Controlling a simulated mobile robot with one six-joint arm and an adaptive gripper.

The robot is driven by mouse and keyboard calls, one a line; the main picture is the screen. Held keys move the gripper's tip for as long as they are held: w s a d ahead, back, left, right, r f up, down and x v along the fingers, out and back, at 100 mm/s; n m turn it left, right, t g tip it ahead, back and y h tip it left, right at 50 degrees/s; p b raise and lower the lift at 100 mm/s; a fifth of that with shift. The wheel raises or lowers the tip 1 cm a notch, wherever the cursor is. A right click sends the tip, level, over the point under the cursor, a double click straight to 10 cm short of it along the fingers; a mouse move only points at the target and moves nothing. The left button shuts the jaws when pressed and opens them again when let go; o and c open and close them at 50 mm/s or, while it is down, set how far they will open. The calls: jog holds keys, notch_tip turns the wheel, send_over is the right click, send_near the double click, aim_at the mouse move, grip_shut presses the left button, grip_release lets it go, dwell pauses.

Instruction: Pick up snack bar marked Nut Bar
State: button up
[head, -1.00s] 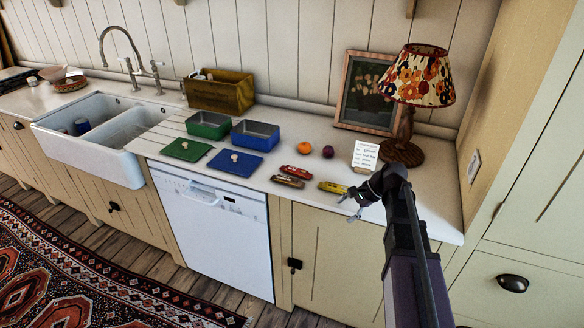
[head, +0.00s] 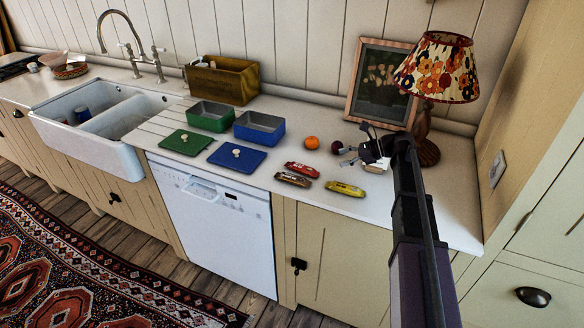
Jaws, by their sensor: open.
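Three snack bars lie on the white worktop: a red one (head: 302,169), a brown one (head: 293,180) in front of it, and a yellow one (head: 345,189) to the right. Their lettering is too small to read, so I cannot tell which is marked Nut Bar. My gripper (head: 350,157) is open and empty. In the picture it appears above and behind the yellow bar, in front of the purple fruit (head: 337,146). The white note card seen earlier is mostly hidden behind my gripper.
An orange (head: 312,143) sits behind the bars. Green (head: 212,116) and blue (head: 258,128) boxes stand to the left, their lids (head: 187,143) (head: 237,157) in front. A lamp (head: 427,90) and framed picture (head: 378,85) stand behind my arm. The worktop's front right is clear.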

aim_at(306, 167)
jog(key=shift+f, duration=0.15)
jog(key=shift+a+f+b, duration=0.15)
jog(key=shift+a+b, duration=0.1)
jog(key=shift+b, duration=0.1)
jog(key=b+x, duration=0.2)
jog(key=x, duration=0.5)
jog(key=shift+a+f+b, duration=0.1)
jog(key=shift+b, duration=0.25)
jog(key=shift+w+a+f, duration=0.1)
jog(key=shift+a+f, duration=0.15)
jog(key=shift+a, duration=0.1)
jog(key=shift+b+x, duration=1.15)
jog(key=shift+x, duration=1.05)
jog(key=shift+w, duration=0.1)
